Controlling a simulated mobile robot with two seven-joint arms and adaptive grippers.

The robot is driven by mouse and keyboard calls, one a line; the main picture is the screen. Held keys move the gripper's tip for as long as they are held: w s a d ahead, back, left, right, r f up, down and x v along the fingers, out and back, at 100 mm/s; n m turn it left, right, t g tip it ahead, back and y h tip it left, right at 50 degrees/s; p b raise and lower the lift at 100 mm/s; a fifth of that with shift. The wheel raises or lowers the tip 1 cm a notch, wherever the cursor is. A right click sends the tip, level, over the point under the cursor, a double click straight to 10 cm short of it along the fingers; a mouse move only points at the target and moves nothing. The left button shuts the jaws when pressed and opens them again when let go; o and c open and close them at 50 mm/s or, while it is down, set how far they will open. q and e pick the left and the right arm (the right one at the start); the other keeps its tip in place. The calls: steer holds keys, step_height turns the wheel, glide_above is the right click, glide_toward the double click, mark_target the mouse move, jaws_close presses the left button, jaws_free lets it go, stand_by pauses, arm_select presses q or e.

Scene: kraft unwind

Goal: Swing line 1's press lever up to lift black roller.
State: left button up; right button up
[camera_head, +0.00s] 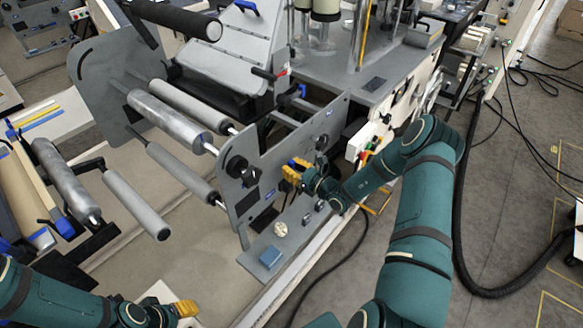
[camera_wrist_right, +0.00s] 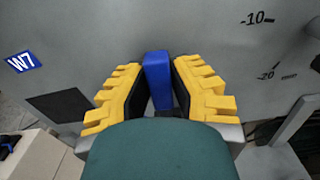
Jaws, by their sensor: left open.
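The black roller (camera_head: 175,18) is at the top left of the head view, above the grey rollers of the unwind stand. My right gripper (camera_head: 292,170) is at the outer face of the grey side plate (camera_head: 315,130). In the right wrist view, its yellow fingers (camera_wrist_right: 160,80) are shut on a blue handle (camera_wrist_right: 158,80), one on each side. This looks like the press lever's handle; the rest of the lever is hidden behind the gripper. My left gripper (camera_head: 186,308) is open at the bottom left, low and away from the plate; its fingers show only partly.
A black knob (camera_head: 238,168) sits on the side plate near my right gripper. Grey rollers (camera_head: 165,120) span the stand. A black hose runs along the floor at right.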

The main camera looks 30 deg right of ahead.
steer(key=o, duration=0.4)
steer(key=shift+w+a, duration=0.1)
steer(key=shift+a, duration=0.15)
steer(key=shift+d, duration=0.2)
steer(key=shift+s+d, duration=0.1)
steer(key=shift+s, duration=0.35)
steer(key=v, duration=1.1)
steer(key=shift+s, duration=0.1)
